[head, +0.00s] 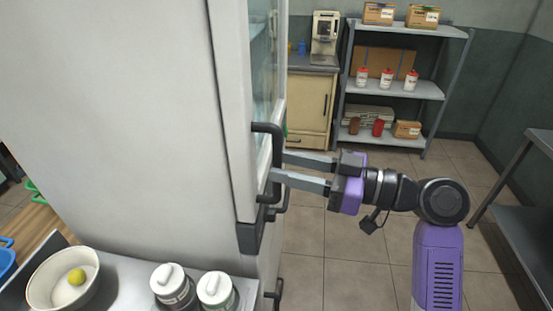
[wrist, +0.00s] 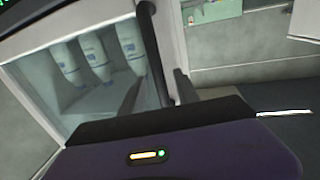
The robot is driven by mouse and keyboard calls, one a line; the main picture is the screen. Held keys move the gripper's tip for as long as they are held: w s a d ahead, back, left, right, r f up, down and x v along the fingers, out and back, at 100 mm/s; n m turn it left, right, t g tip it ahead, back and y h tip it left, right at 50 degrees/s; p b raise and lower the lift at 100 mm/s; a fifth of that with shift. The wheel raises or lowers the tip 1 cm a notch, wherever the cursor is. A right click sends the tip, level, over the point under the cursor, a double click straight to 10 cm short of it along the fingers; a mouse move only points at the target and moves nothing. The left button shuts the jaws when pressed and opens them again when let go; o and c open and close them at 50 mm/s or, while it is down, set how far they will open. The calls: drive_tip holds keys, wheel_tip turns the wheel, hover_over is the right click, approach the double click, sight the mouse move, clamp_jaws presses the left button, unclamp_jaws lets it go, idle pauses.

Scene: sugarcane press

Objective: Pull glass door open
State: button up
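The glass door (head: 264,65) is on the right side of a tall white cabinet in the head view and looks shut. In the wrist view the glass (wrist: 50,95) shows white bottles inside. A black bar handle (head: 279,145) stands out from the door; it also shows as a dark bar in the wrist view (wrist: 153,50). My gripper (head: 279,166) reaches in from the right at handle height, its two fingers apart. In the wrist view the handle lies between the fingers (wrist: 157,90). I cannot tell whether either finger touches it.
A metal counter (head: 130,270) with a white bowl (head: 40,284) and two lidded jars (head: 215,290) is at the front left. A shelf rack (head: 425,90) stands at the back. A metal table (head: 535,185) is at the right. The tiled floor (head: 340,245) between is clear.

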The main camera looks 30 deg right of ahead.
drive_tip(key=shift+x, duration=1.25)
clamp_jaws()
idle(0.5)
